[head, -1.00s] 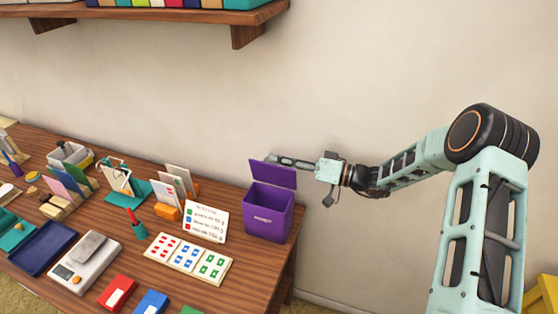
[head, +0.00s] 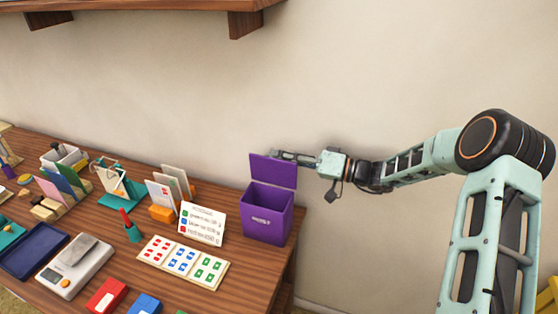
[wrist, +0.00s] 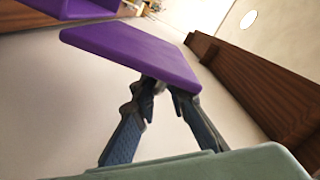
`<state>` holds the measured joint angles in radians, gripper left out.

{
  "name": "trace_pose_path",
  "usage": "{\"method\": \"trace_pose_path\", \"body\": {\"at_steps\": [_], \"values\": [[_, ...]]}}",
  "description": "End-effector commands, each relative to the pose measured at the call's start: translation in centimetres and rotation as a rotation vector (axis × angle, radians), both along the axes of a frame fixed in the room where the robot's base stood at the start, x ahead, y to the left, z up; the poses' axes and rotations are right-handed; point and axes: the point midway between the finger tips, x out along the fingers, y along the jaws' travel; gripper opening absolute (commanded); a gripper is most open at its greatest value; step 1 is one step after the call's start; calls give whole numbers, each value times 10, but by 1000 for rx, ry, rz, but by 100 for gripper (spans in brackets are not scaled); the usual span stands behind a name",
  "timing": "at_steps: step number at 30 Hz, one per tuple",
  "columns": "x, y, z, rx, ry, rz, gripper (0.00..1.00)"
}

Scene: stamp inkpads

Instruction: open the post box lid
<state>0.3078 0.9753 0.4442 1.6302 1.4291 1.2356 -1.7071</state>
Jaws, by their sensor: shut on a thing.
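The purple post box (head: 267,215) stands at the right end of the wooden table, its front facing me. Its purple lid (head: 273,171) is raised at the back, standing near upright, and the top of the box is uncovered. My gripper (head: 276,155) is at the lid's upper edge, behind it, reaching in from the right; its fingertips are partly hidden by the lid. In the wrist view, the lid (wrist: 130,52) spans the fingers' ends, and my gripper (wrist: 163,90) is shut on its edge.
Letter holders, a scale (head: 73,267) and inkpads (head: 107,296) fill the table further left. A wall shelf (head: 150,12) hangs above. The wall is close behind the lid.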

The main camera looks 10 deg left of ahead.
Motion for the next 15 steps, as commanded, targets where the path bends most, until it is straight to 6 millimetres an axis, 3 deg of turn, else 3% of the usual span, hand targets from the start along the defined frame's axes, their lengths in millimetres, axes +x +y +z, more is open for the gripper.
{"method": "trace_pose_path", "body": {"at_steps": [1, 5, 6, 9, 15], "values": [[1, -4, -9, -15, 7, -8, 0], [0, -4, -10, -16, 7, -7, 0], [0, -4, -10, -16, 7, -7, 14], [0, -4, -10, -15, 7, -6, 24], [0, -3, -8, -13, 6, -4, 24]]}}
